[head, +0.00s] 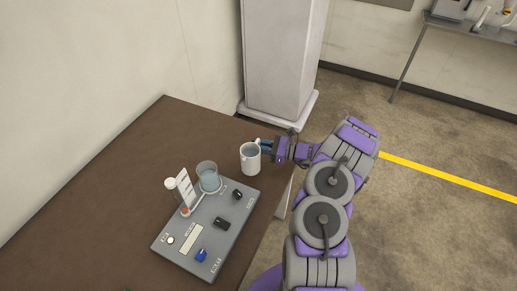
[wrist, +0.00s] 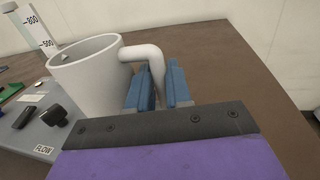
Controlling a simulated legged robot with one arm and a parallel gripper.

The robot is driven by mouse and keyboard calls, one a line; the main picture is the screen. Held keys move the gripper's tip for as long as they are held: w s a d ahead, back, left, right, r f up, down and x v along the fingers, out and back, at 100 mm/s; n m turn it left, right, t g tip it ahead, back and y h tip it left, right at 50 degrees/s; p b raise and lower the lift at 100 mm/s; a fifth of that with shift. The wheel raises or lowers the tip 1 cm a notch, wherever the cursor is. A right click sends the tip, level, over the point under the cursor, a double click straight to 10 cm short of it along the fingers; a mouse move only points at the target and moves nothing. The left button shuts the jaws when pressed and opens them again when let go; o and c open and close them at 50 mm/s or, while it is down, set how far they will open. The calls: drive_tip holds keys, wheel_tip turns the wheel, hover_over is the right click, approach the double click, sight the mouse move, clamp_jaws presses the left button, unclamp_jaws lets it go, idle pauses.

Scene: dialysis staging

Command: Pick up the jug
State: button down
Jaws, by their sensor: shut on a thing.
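The jug (head: 250,160) is a white cylindrical vessel with a handle, near the right edge of the brown table in the head view. In the wrist view the jug (wrist: 92,82) stands at the left, upright, with its handle (wrist: 146,54) toward my gripper. My gripper (head: 266,146) reaches in from the right in the head view. Its blue fingers (wrist: 155,88) are on either side of the handle in the wrist view, shut on it. The jug's base is partly hidden by my gripper in the wrist view. I cannot tell whether it touches the table.
A grey panel (head: 183,247) with knobs, a clear beaker (head: 208,178) and a graduated white scale (head: 186,188) lies left of the jug. The brown table (head: 110,180) is bare farther left. A pale pillar (head: 282,60) stands behind the table.

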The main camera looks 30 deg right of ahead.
drive_tip(key=shift+r+p, duration=0.6)
drive_tip(key=shift+r, duration=2.05)
drive_tip(key=shift+w+a+r, duration=0.1)
drive_tip(key=shift+r, duration=0.15)
drive_tip(key=w+a+r+p, duration=0.1)
drive_tip(key=a+r+p, duration=0.1)
drive_tip(key=a+p, duration=0.2)
drive_tip(key=w+a+r+p, duration=0.2)
drive_tip(key=a+p, duration=0.3)
drive_tip(key=a, duration=0.3)
drive_tip(key=shift+w+r, duration=0.3)
drive_tip(key=shift+r, duration=0.05)
drive_tip(key=shift+d, duration=0.1)
